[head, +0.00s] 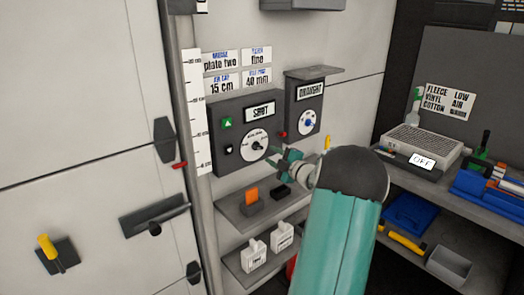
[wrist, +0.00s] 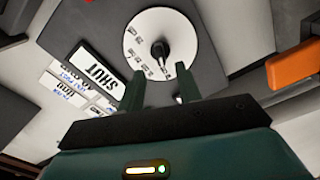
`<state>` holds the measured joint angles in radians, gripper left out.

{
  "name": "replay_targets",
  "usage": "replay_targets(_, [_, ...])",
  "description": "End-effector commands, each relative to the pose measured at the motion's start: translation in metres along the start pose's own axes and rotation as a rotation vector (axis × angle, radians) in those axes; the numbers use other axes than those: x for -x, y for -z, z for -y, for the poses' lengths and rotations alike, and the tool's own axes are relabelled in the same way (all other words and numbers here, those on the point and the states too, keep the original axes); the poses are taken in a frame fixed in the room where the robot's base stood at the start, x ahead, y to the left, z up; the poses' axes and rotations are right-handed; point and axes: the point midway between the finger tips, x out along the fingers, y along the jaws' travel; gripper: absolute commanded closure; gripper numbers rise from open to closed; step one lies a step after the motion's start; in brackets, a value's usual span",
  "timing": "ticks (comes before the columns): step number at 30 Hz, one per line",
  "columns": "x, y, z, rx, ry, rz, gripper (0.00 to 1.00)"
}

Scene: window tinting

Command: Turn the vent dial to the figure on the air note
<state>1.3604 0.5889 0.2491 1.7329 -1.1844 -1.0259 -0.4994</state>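The white round dial (head: 253,144) with a black knob is on a grey box labelled SHUT; which dial is the vent dial I cannot tell for sure. The dial also shows in the wrist view (wrist: 145,42), its knob (wrist: 160,50) just beyond my fingertips. My gripper (head: 281,158) is open and empty, in front of the dial's lower right; its two fingers stand apart in the wrist view (wrist: 160,88). The wall notes read plate two, fine, 15 cm (head: 222,83) and 40 mm (head: 257,77). Their small headings are hard to read, so the air note is uncertain.
A second box marked DRAUGHT (head: 310,92) with a blue-knobbed dial stands close on the right. Below, a shelf holds an orange piece (head: 251,196) in a holder. A bench at right carries a grey grille unit (head: 418,142) and an OFF sign (head: 422,161).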

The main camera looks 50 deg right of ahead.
Motion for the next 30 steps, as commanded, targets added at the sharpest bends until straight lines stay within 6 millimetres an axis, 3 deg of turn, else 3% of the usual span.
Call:
replay_targets(3, [-0.026,0.001,0.001,-0.001,0.0,-0.004,0.65])
replay_targets(9, [-0.056,0.001,0.0,0.0,0.0,-0.004,0.65])
replay_targets(20, [-0.065,0.001,0.0,0.0,0.001,-0.003,0.65])
replay_targets(21, [-0.064,0.001,0.0,0.0,0.001,-0.003,0.67])
replay_targets(26, [-0.064,0.001,0.0,0.0,0.001,-0.003,0.99])
replay_targets(30, [-0.064,0.001,0.0,0.0,0.001,-0.003,1.0])
